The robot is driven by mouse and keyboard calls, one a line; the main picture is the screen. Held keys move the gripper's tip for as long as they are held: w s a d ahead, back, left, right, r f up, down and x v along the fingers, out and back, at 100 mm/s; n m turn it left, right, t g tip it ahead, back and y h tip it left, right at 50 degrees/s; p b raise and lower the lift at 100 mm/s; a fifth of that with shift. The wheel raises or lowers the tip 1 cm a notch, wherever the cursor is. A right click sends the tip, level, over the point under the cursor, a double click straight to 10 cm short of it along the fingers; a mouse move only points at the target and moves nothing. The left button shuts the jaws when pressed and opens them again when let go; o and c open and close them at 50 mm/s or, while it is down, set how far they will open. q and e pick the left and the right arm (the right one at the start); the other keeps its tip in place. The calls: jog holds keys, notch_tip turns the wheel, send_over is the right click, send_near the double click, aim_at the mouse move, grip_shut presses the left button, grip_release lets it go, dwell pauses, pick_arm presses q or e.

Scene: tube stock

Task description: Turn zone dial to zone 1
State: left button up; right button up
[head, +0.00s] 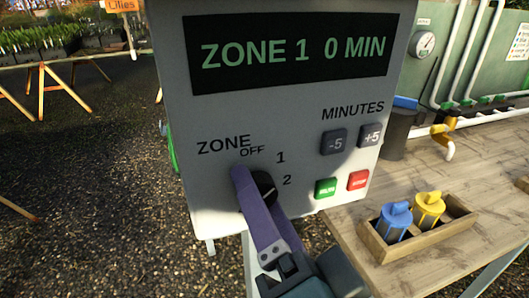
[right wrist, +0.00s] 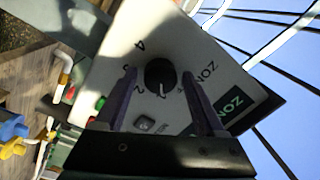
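The grey control box has a black display (head: 290,50) reading "ZONE 1 0 MIN". The black zone dial (head: 265,183) is on its front, partly hidden by my right gripper in the head view. In the right wrist view the dial (right wrist: 160,72) shows whole, with a light mark at its lower edge; I cannot read its exact setting there. My right gripper (head: 254,185) is in front of the dial. Its two purple fingers (right wrist: 158,74) are spread on either side of the dial, with gaps between. My left gripper is not in view.
Minus and plus minute buttons (head: 334,141) and green and red buttons (head: 326,187) are right of the dial. A wooden tray (head: 433,233) with a blue-topped and a yellow-topped container stands on the bench (head: 350,225) at right. White pipes and a gauge (head: 423,44) are behind.

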jog(key=shift+o, duration=0.6)
jog(key=shift+s, duration=0.1)
jog(key=b+v, duration=0.1)
jog(key=v, duration=0.8)
jog(key=shift+s+d, duration=0.15)
jog(key=shift+s, duration=0.2)
jog(key=shift+f, duration=0.1)
